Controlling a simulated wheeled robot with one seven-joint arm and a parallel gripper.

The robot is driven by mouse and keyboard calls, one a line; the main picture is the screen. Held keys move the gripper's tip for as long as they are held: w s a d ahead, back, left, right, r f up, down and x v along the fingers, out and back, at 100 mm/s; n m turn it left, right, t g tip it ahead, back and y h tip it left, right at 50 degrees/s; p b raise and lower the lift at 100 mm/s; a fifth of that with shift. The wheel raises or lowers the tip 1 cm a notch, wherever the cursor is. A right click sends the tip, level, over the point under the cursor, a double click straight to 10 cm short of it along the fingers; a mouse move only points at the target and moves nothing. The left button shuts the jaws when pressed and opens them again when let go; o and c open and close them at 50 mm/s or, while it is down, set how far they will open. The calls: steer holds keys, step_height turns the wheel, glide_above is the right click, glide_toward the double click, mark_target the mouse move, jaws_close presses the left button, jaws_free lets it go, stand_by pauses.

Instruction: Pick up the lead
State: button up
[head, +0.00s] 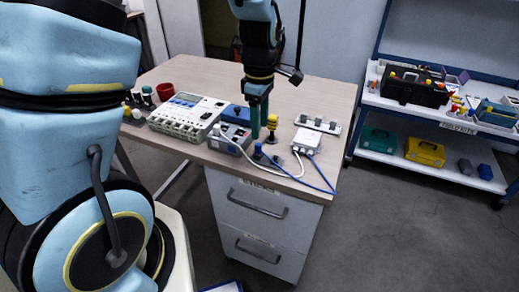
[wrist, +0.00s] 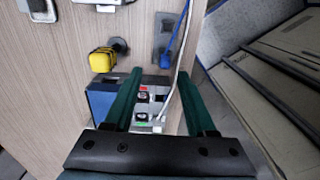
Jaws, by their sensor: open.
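A blue lead (head: 300,178) runs from a dark plug near the table's front edge out over that edge. A white lead (head: 258,164) curves from the grey connector box (head: 231,136) to a white module (head: 306,140). Which one the task means, I cannot tell. In the wrist view the blue lead (wrist: 178,40) and white lead (wrist: 182,52) pass near my right fingertip. My gripper (head: 258,134) points down over the table beside the grey box, its green fingers open. In the wrist view my gripper (wrist: 161,73) has the grey box beyond and between its fingers; nothing is visibly held.
A yellow-topped post (head: 272,122) stands close right of my gripper; it also shows in the wrist view (wrist: 103,60). A large grey instrument (head: 187,117) and red cup (head: 165,91) are left. The table's (head: 318,95) back right is mostly clear. A shelf rack stands right.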

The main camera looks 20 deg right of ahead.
mark_target(258, 144)
steer(key=shift+s+a+f+p, duration=0.15)
steer(key=shift+f+p, duration=0.25)
steer(key=shift+f, duration=1.15)
steer(key=shift+s+a+f+p, duration=0.15)
steer(key=shift+f+p, duration=0.25)
steer(key=shift+f, duration=1.1)
jaws_close()
